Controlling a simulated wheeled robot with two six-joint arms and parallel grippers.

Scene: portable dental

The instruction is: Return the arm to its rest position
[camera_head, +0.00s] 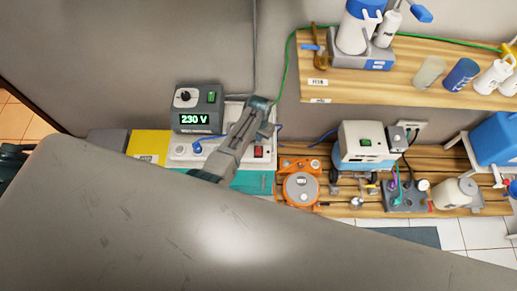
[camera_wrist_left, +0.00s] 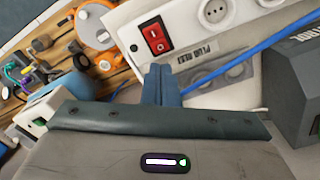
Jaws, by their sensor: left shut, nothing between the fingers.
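My left arm comes up over the near grey surface, and its left gripper (camera_head: 265,106) is above the back of the white power panel. In the left wrist view the two blue-grey fingers of the left gripper (camera_wrist_left: 161,82) are together, with nothing between them. The white panel (camera_wrist_left: 195,35) with a red rocker switch (camera_wrist_left: 156,38) and round sockets lies beyond the fingertips. Whether the fingers touch the panel, I cannot tell. The arm covers part of the panel in the head view. My right gripper is not in view.
A grey supply box (camera_head: 199,108) reading 230 V stands left of the arm. An orange round device (camera_head: 300,188) and a white-and-blue unit (camera_head: 362,142) stand to the right. A wooden shelf (camera_head: 350,85) with bottles is at the upper right. A blue cable (camera_wrist_left: 235,58) runs close by the fingers.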

